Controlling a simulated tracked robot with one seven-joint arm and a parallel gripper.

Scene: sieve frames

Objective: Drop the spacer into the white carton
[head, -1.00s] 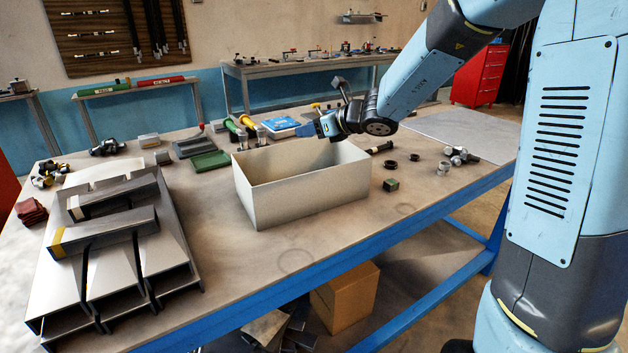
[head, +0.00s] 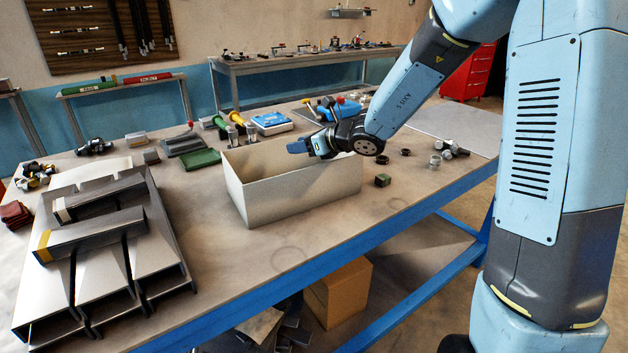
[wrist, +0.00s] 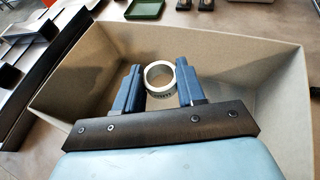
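The white carton (head: 291,206) is an open box standing on the workbench in the head view, and its walls (wrist: 240,56) surround the fingers in the wrist view. My gripper (head: 298,146) is over the carton's opening, near its back rim. In the wrist view its two blue fingers (wrist: 160,82) are closed on the sides of the spacer (wrist: 150,90), a short silver ring with dark marks on its side. The spacer is over the carton's inside. It cannot be made out in the head view.
Grey sheet-metal channels (head: 97,226) lie left of the carton. A green tray (head: 200,159) is behind it. A small dark green block (head: 383,180), dark rings and another silver ring (head: 435,160) lie to its right. The bench front is clear.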

